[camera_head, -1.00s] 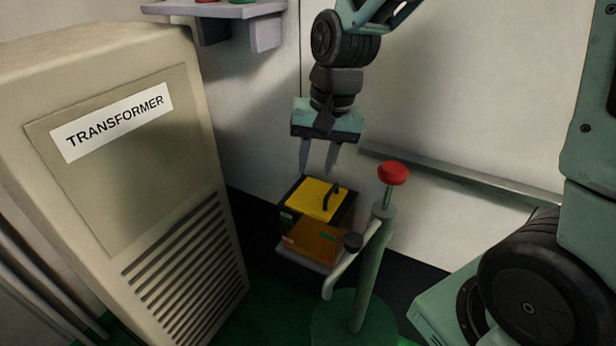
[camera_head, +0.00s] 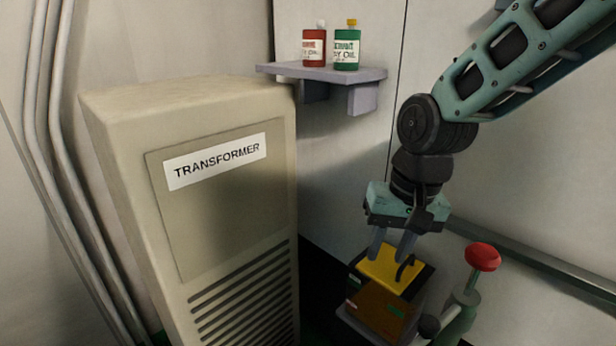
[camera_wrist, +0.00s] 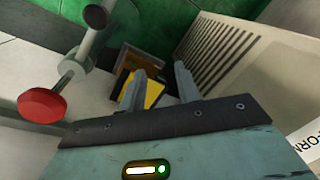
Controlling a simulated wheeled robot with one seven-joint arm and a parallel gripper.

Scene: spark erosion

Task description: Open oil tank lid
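The oil tank (camera_head: 378,309) is a small box with an orange-brown front part, standing low beside the transformer. Its yellow lid (camera_head: 381,269) is closed and has a dark arched handle (camera_head: 405,267). My gripper (camera_head: 390,256) points down just over the lid. Its two fingers are apart and nothing is between them. In the head view the fingertips overlap the lid's back edge, and I cannot tell whether they touch it. In the wrist view the yellow lid (camera_wrist: 152,93) shows between and behind the open fingers (camera_wrist: 160,72), partly hidden by one finger.
A beige transformer cabinet (camera_head: 215,205) stands left of the tank. A red knob (camera_head: 483,257) on a green post stands close on the right. A wall shelf (camera_head: 322,72) holds a red bottle (camera_head: 314,48) and a green bottle (camera_head: 347,50). A rail runs along the wall.

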